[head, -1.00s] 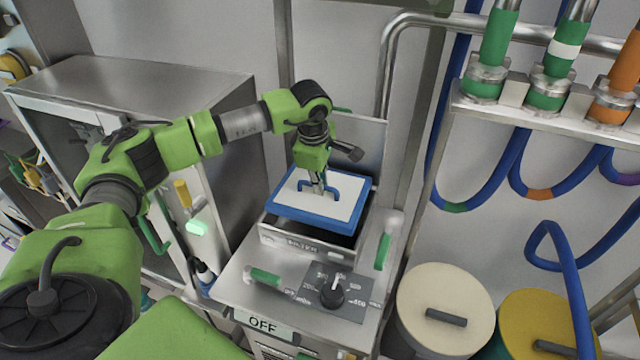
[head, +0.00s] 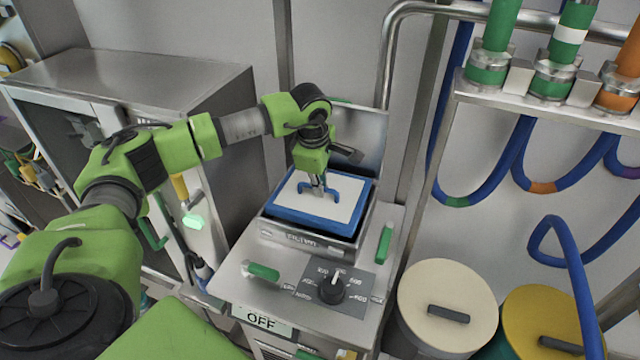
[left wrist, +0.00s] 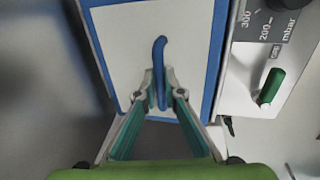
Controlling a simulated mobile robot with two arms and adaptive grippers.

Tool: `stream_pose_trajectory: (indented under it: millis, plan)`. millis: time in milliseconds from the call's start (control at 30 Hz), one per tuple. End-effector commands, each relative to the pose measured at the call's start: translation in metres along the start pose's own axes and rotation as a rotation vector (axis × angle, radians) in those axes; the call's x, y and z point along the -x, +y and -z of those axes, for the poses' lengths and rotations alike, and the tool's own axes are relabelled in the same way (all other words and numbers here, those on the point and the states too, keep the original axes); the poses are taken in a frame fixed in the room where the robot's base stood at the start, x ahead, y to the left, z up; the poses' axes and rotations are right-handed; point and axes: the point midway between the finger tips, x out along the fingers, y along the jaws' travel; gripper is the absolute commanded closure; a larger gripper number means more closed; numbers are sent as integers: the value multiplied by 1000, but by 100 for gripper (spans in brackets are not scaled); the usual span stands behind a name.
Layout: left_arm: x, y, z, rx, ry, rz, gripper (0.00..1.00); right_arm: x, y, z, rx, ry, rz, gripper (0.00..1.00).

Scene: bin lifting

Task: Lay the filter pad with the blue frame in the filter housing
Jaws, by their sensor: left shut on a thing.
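The filter pad (head: 343,193) is a white square with a blue frame and a blue handle. My left gripper (head: 318,192) is shut on the handle from above. In the head view the pad lies level in the mouth of the metal filter housing (head: 300,242), its frame at about rim height; I cannot tell whether it rests on the bottom. The housing's lid (head: 360,138) stands open behind it. In the left wrist view the gripper (left wrist: 162,98) has its fingers on either side of the handle above the white pad (left wrist: 122,50). My right gripper is not in view.
A dial (head: 332,289) and an OFF label (head: 263,320) are on the metal unit in front of the housing. Green handles (head: 263,271) stand beside them. A steel cabinet (head: 190,100) is at left. Lidded drums (head: 447,300) and blue hoses (head: 470,190) are at right.

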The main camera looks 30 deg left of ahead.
Motion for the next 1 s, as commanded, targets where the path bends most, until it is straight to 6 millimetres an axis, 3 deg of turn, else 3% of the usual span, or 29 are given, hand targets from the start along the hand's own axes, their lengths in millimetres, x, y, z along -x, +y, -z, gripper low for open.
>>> stream_pose_trajectory:
  millis: [200, 633, 1000]
  plan:
    - [-10, -2, -1, 0, -1, -2, 100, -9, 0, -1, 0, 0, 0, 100]
    - [-12, -3, 0, 0, -1, -2, 100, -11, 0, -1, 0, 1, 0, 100]
    - [-30, -7, 0, 0, -1, -2, 100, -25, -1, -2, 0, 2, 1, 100]
